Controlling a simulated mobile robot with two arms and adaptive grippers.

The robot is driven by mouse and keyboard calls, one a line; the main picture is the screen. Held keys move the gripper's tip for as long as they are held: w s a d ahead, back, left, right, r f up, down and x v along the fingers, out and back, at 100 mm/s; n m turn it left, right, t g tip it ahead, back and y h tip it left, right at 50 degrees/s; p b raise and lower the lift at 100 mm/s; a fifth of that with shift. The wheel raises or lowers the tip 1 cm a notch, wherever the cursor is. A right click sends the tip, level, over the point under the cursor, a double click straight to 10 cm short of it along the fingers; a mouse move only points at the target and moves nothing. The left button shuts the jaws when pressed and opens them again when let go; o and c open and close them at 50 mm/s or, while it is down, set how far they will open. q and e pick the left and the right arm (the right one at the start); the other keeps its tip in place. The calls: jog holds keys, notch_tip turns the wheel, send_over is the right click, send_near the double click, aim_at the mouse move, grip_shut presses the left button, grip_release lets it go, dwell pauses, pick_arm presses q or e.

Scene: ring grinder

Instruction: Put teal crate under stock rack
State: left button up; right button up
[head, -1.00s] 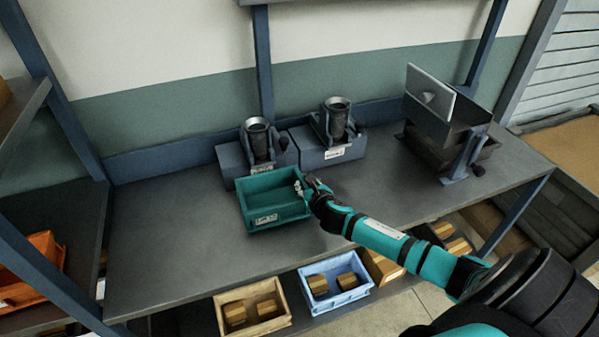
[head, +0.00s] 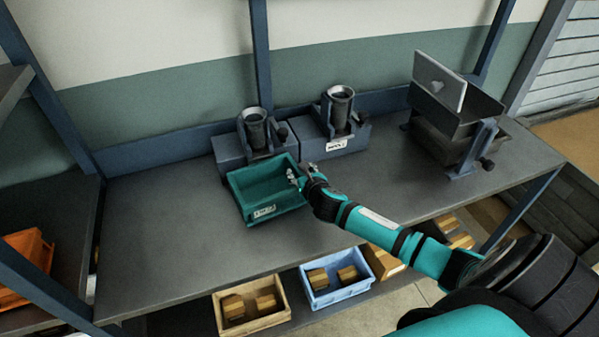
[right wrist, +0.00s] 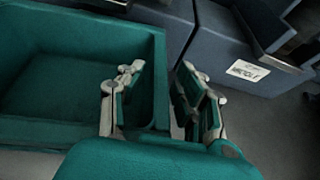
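The teal crate (head: 268,213) stands upright on the workbench, in front of the ring grinders, and looks empty. My right gripper (head: 298,178) is at its right wall. In the right wrist view the crate (right wrist: 60,130) fills the left side. There my right gripper (right wrist: 160,100) has one finger inside the crate and the other outside, astride the wall, with a gap visible beside the outer finger. My left gripper is out of view. I cannot tell for sure which structure is the stock rack; a shelving unit (head: 30,263) stands at the left.
The workbench (head: 160,235) is clear left of the crate. Two grinders (head: 232,150) (head: 348,142) stand close behind it, and a dark hopper (head: 440,130) stands at right. Wooden (head: 222,318) and blue (head: 338,295) crates sit on the lower shelf. An orange crate (head: 30,245) is at far left.

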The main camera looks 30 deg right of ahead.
jog(key=shift+s+r, duration=0.1)
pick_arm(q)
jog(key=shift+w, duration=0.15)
pick_arm(e)
jog(key=shift+r, duration=0.2)
jog(key=shift+s, duration=0.2)
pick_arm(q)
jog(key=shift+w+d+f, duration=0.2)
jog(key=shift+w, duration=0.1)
pick_arm(e)
jog(key=v, duration=1.1)
jog(key=shift+s+a+r, duration=0.15)
jog(key=shift+s+r, duration=0.05)
jog(key=shift+s, duration=0.1)
jog(key=shift+f, duration=0.1)
